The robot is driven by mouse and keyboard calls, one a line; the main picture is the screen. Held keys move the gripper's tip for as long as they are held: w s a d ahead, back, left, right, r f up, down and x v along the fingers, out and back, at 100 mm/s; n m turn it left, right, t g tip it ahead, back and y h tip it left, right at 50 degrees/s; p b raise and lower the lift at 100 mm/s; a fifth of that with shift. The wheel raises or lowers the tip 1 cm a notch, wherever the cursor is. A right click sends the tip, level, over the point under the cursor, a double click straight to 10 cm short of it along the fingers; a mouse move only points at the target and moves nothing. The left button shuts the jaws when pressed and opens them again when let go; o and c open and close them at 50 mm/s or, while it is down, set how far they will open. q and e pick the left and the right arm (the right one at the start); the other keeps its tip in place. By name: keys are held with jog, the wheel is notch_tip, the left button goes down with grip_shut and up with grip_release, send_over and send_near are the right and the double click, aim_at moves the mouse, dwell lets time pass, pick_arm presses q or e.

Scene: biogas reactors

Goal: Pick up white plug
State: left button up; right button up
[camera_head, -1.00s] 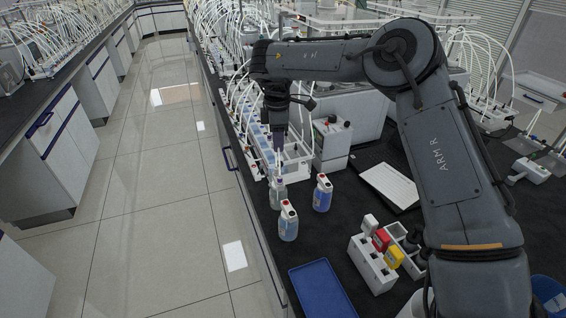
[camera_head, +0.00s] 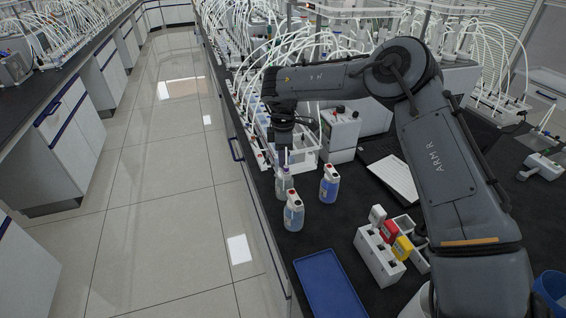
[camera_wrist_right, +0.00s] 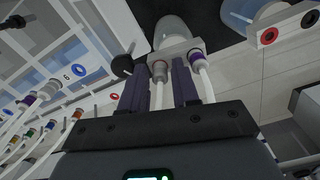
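Two plugs with white tubes sit in the pale cap of a clear bottle. In the right wrist view, one whitish plug with a brownish ring (camera_wrist_right: 160,72) lies between the two dark fingers of my right gripper (camera_wrist_right: 160,92). The other plug, with a purple ring (camera_wrist_right: 196,57), is just right of the right finger. Narrow gaps show on both sides of the middle plug's tube, so the fingers look open around it. In the head view my right gripper (camera_head: 284,152) points down above the clear bottle (camera_head: 284,184). My left gripper is not in view.
Two bottles with red-marked caps, one pale (camera_head: 294,212) and one blue (camera_head: 329,185), stand close by. A rack of tubed bottles (camera_head: 300,165) and a white box (camera_head: 339,133) are behind. A blue tray (camera_head: 328,285) and a white holder (camera_head: 378,262) lie in front.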

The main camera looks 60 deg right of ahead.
grip_shut()
dwell(0.3)
notch_tip(320, 180, up, 18)
jog(key=p, duration=0.5)
jog(key=shift+r+p, duration=0.2)
jog(key=shift+p, duration=0.15)
jog(key=shift+r+p, duration=1.2)
jog(key=shift+p, duration=0.4)
